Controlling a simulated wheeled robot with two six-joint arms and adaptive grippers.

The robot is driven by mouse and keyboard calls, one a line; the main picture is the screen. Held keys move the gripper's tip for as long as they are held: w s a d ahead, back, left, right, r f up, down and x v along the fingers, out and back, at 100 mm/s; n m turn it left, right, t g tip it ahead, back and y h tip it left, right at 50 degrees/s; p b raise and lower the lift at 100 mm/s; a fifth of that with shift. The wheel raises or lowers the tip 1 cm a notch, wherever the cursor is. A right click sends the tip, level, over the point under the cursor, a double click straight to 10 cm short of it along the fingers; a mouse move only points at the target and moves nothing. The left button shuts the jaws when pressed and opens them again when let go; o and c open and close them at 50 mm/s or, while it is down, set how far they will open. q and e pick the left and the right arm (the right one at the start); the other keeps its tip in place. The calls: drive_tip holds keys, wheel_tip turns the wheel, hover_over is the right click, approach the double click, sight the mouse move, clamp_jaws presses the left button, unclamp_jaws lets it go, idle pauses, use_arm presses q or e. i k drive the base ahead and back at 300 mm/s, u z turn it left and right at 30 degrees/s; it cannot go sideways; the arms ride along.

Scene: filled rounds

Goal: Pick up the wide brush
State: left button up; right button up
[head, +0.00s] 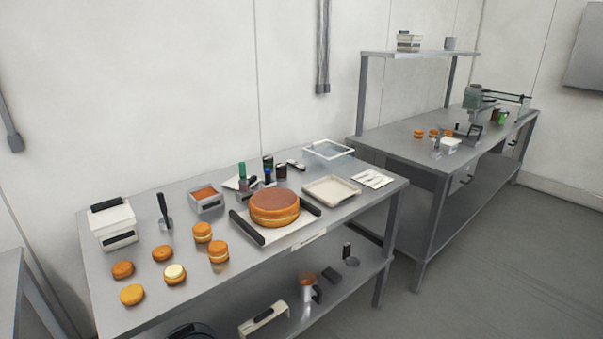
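I cannot make out a wide brush for certain. A small dark-and-white item (296,165) lies at the back of the near steel table, behind the cake; it is too small to identify. A tool with an upright black handle (163,207) stands at the left, beside a square container with orange filling (206,198). Neither of my grippers is in view.
A second table (400,145) stands behind right. Floor at right is clear.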

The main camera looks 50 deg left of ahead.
sight(243, 183)
drive_tip(key=z, duration=0.1)
drive_tip(key=i, duration=1.25)
drive_tip(key=u, duration=0.65)
drive_tip(key=i, duration=0.85)
drive_tip(key=u, duration=0.7)
